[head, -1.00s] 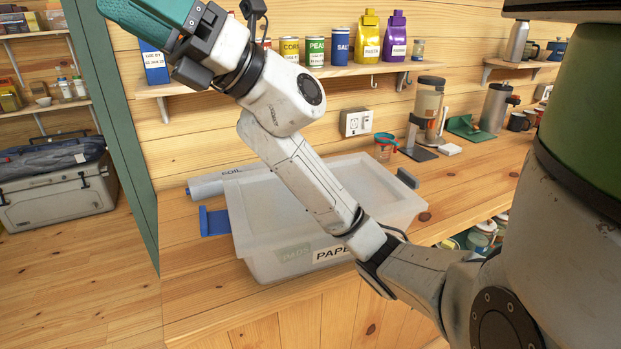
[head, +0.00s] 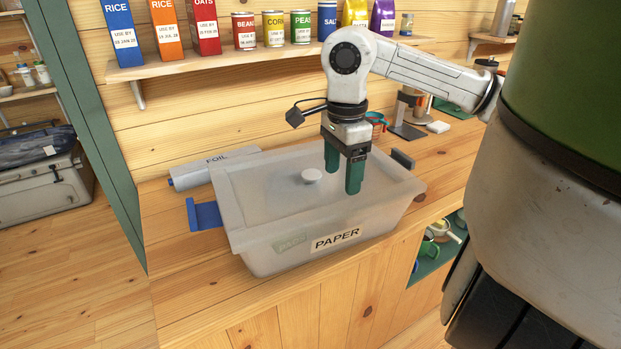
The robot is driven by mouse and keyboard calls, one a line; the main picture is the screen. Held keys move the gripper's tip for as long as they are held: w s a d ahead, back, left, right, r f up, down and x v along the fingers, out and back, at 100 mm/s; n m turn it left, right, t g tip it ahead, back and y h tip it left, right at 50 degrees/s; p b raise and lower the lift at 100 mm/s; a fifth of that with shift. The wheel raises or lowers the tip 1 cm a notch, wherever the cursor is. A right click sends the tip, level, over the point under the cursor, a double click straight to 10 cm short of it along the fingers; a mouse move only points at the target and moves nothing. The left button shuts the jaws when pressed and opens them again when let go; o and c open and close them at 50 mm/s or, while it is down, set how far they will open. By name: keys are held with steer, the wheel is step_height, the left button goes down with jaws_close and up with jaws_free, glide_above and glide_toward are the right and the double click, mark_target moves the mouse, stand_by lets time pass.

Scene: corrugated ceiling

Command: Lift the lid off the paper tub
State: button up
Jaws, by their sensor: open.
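The paper tub (head: 278,258) is a translucent, frosted box with a PAPER label on its front, standing on the wooden counter. Its pale lid (head: 262,200) lies on top, with a round white knob (head: 312,176) near the middle. My gripper (head: 343,181) points down over the right part of the lid, to the right of the knob. Its two green fingers are open with nothing between them. I cannot tell whether the fingertips touch the lid.
A blue bracket (head: 204,215) is at the tub's left side and a dark one (head: 403,159) at its right. A foil roll (head: 213,168) lies behind the tub. A shelf (head: 225,57) of boxes and cans runs above. The counter's front left is clear.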

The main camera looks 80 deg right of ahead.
mark_target(339, 207)
steer(key=shift+f+p, duration=1)
steer(key=shift+f, duration=2.85)
steer(key=shift+c, duration=0.3)
steer(key=c, duration=1.2)
